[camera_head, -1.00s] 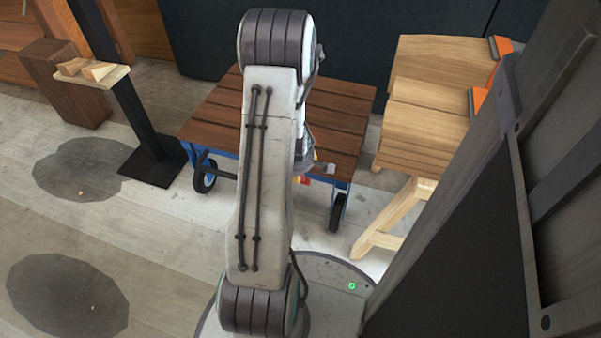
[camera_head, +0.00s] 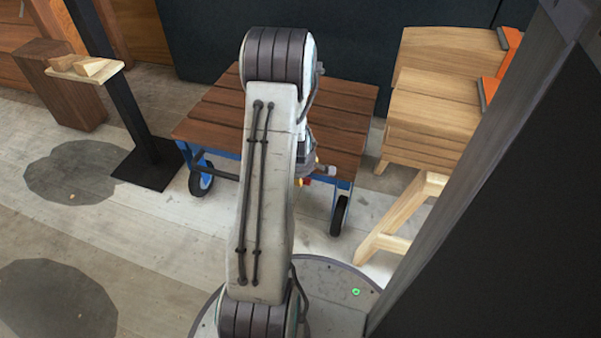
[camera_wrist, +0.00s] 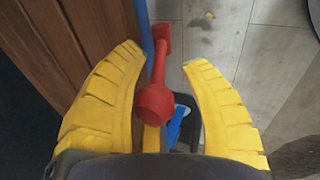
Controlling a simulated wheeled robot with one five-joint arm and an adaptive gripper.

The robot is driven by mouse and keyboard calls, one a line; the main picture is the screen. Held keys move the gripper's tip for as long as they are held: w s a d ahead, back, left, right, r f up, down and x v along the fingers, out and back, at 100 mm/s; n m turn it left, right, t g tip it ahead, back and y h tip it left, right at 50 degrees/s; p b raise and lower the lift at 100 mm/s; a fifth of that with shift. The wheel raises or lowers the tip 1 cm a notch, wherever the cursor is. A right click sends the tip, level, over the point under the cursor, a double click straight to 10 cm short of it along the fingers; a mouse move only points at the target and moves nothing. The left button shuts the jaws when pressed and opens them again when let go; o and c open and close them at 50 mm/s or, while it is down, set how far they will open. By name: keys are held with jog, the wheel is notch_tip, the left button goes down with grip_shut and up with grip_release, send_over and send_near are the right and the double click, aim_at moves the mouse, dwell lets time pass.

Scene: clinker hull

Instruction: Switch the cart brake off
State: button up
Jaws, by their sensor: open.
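The cart (camera_head: 337,127) has a dark slatted wooden top, a blue frame and black wheels, and stands behind my arm. In the wrist view a red lever with a round knob (camera_wrist: 154,103) sits beside the cart's blue frame edge and wooden top (camera_wrist: 60,45); I take it as the brake lever. My gripper (camera_wrist: 162,58) has two yellow fingers, open, one on each side of the red lever. The lever lies between them, and I see no finger touching it. In the head view my arm hides much of the cart, and the gripper shows only as a small bit (camera_head: 304,182).
A black post stand (camera_head: 150,172) with a small shelf and a wooden block (camera_head: 70,95) are at left. A large dark panel (camera_head: 500,220) fills the right.

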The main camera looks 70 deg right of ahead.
jog(key=shift+o, duration=0.3)
grip_shut()
dwell(0.3)
jog(key=shift+c, duration=0.3)
grip_release()
jog(key=w+v, duration=0.1)
jog(key=v, duration=1)
jog(key=shift+s+a+r, duration=0.2)
jog(key=shift+s+r, duration=0.2)
jog(key=shift+s, duration=0.1)
